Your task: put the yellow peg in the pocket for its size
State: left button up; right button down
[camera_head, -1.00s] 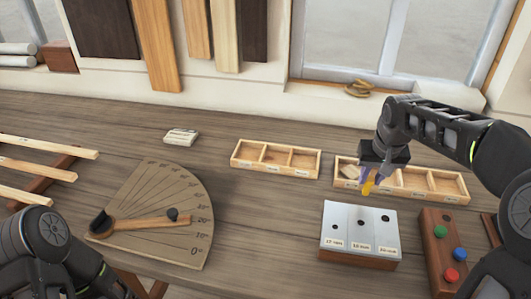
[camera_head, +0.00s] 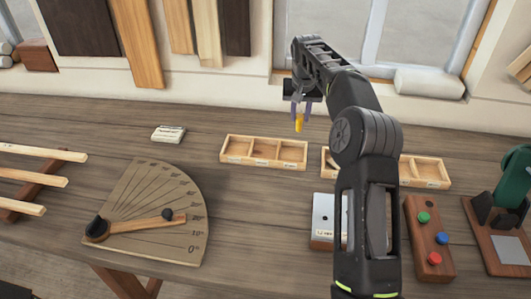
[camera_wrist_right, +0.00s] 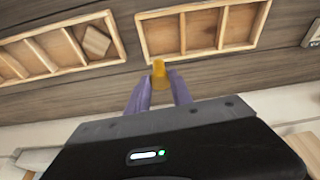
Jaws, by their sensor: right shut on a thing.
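The yellow peg (camera_head: 299,123) is held upright, pointing down, in my right gripper (camera_head: 299,112), which is shut on it. It also shows in the wrist view (camera_wrist_right: 159,74) between the purple fingertips (camera_wrist_right: 160,88). Gripper and peg are in the air, apart from the trays. A three-compartment wooden tray (camera_head: 262,163) with small labels on its front looks empty. A second divided tray (camera_head: 424,183) to its right is partly hidden by my right arm; in the wrist view a wooden block lies in one compartment. The label writing is too small to read. My left gripper is not in view.
A light-topped block with labelled holes (camera_head: 322,222) is mostly hidden behind my right arm. A board with coloured knobs (camera_head: 429,244) and a green device (camera_head: 516,178) stand right. An angle board (camera_head: 150,215) and wooden strips (camera_head: 38,179) are left. Bench between angle board and tray is clear.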

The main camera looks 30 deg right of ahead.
aim_at(299, 127)
jog(key=shift+f, duration=0.1)
jog(key=shift+f, duration=2.9)
jog(key=c, duration=1.1)
grip_release()
jog(key=shift+o, duration=0.2)
jog(key=b+v, duration=0.2)
jog(key=v, duration=0.4)
jog(key=shift+s+r, duration=0.1)
jog(key=shift+r, duration=0.25)
jog(key=shift+s+r, duration=0.15)
jog(key=shift+r, duration=0.35)
